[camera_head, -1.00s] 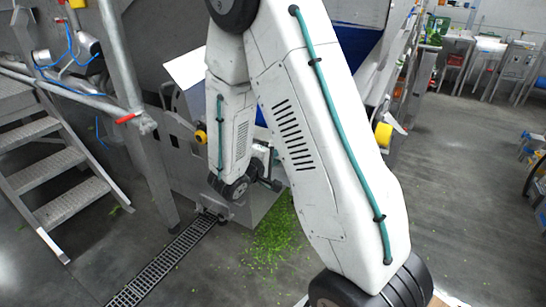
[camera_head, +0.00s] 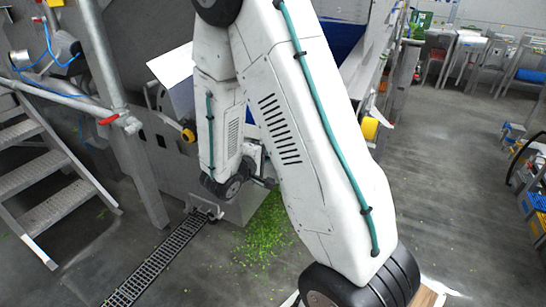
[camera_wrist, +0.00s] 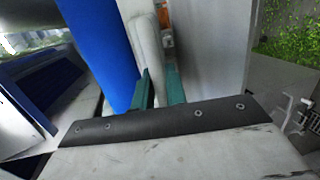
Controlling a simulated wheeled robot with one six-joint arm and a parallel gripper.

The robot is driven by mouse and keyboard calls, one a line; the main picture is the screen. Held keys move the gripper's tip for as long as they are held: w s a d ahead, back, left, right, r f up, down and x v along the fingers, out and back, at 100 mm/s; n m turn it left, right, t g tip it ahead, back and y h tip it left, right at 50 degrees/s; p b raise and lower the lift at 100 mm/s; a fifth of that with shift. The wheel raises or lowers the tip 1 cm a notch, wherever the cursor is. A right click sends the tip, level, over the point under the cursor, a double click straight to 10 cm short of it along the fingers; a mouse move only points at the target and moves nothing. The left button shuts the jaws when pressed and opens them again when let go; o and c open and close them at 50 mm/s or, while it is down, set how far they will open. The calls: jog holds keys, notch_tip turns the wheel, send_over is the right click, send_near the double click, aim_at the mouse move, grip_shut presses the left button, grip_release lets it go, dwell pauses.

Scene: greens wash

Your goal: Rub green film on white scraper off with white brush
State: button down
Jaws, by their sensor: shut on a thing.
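My gripper (camera_wrist: 160,88) shows in the wrist view as two teal fingers. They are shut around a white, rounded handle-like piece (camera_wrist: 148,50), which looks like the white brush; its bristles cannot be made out. In the head view my arm crosses the middle, and its end is down by the machine with the fingers mostly hidden behind my own links. I cannot make out the white scraper or any green film on it in either view.
A blue surface (camera_wrist: 98,45) and a grey panel (camera_wrist: 215,45) stand close around the held piece. Green scraps (camera_head: 265,235) litter the floor by a drain grate (camera_head: 155,262). Metal steps (camera_head: 45,180) stand at left. The floor (camera_head: 450,190) at right is largely clear.

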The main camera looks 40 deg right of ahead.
jog(key=shift+w+a, duration=0.35)
jog(key=shift+w, duration=0.55)
jog(key=shift+w+a, duration=0.3)
jog(key=shift+w, duration=0.65)
jog(key=shift+w+a, duration=0.35)
jog(key=shift+w, duration=0.55)
jog(key=shift+w+a, duration=0.25)
jog(key=shift+w, duration=0.65)
jog(key=shift+w+a, duration=0.25)
jog(key=shift+w, duration=0.65)
jog(key=shift+r, duration=0.1)
jog(key=f+v, duration=0.1)
jog(key=v, duration=0.5)
jog(key=shift+s+f, duration=0.15)
jog(key=shift+s, duration=0.2)
jog(key=shift+a, duration=0.1)
jog(key=a, duration=0.1)
jog(key=s+a, duration=0.1)
jog(key=shift+a, duration=0.3)
